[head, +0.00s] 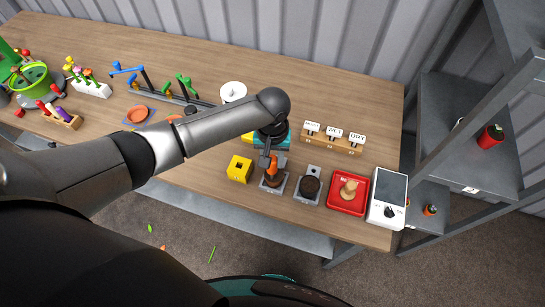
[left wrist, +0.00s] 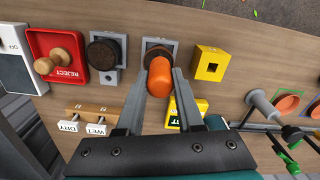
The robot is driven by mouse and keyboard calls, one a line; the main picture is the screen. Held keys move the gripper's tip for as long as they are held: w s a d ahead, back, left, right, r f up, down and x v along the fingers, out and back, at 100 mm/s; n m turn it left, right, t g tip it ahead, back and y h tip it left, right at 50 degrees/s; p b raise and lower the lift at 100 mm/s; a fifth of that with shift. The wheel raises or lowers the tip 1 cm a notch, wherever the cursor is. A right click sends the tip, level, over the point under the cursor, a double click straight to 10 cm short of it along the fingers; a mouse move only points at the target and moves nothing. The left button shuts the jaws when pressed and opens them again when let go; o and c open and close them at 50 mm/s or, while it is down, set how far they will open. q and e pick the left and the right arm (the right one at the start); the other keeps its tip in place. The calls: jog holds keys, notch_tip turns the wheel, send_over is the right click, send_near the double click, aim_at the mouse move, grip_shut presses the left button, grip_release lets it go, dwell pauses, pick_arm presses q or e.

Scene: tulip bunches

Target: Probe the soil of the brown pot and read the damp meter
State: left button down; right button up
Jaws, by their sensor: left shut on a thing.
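My left gripper (head: 270,160) is shut on an orange rounded handle (head: 273,165), which also shows between the fingers in the left wrist view (left wrist: 160,80). The handle stands over a brown pot (left wrist: 154,46) on a grey base. In the head view this pot (head: 272,181) is partly covered by the handle. I cannot tell whether a probe tip is in its soil. A second, darker pot (head: 309,187) stands on a grey base just to the right. A white box with a black dial (head: 388,198) stands at the table's right end; no reading is legible.
A yellow block with a hole (head: 240,169) stands left of the pot. A red reject tray (head: 347,193) holds a wooden-handled stamp. A rack (head: 331,140) with several word signs is behind. A grey shelf (head: 468,120) stands right of the table.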

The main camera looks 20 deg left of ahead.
pick_arm(q)
jog(key=shift+r+p, duration=2.3)
jog(key=shift+p, duration=0.1)
jog(key=shift+r, duration=1)
